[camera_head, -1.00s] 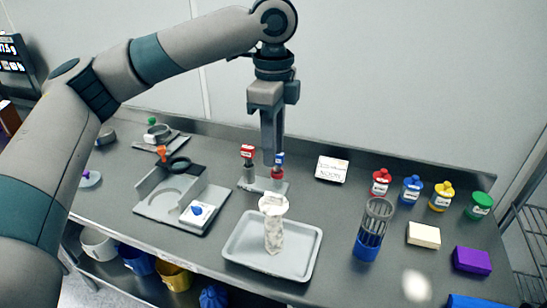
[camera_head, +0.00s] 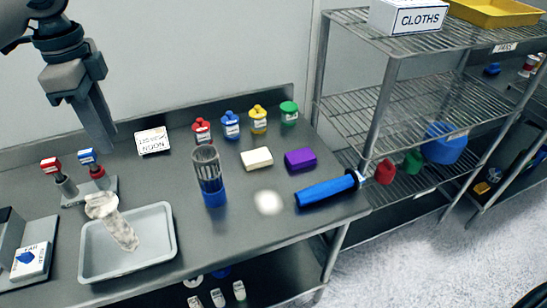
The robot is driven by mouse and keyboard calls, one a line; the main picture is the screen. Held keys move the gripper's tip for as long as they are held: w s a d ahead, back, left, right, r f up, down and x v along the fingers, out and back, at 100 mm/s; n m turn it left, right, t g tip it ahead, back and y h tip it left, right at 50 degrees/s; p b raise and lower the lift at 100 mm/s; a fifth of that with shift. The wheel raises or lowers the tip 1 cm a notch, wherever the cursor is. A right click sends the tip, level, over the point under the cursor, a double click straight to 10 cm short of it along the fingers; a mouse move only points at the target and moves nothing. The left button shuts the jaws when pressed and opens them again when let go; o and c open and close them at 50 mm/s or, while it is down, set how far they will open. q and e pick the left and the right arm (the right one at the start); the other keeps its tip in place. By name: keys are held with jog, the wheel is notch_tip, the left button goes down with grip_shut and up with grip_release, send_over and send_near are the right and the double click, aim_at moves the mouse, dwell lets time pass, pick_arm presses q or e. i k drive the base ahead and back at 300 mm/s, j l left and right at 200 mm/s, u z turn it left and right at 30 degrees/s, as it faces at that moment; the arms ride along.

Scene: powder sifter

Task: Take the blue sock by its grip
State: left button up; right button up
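A long blue roll, which looks like the blue sock (camera_head: 322,191), lies on the right end of the steel bench, near its front corner. Its right end narrows to a darker tip with a pale end, which may be its grip (camera_head: 354,177). My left gripper (camera_head: 106,146) hangs fingers down at the upper left, over the back of the bench by the red- and blue-topped stand. It is far from the blue roll and holds nothing that I can see. Its fingers show edge-on, so their gap is hidden. My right gripper is not in view.
A grey tray (camera_head: 165,258) holds a whitish sock. An upright cage with a blue base (camera_head: 214,196), a cream block (camera_head: 257,158) and a purple block (camera_head: 300,159) stand left of the blue roll. Several coloured jars line the back. A wire rack (camera_head: 390,95) stands to the right.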

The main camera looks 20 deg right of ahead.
aim_at(352, 179)
jog(key=z, duration=1)
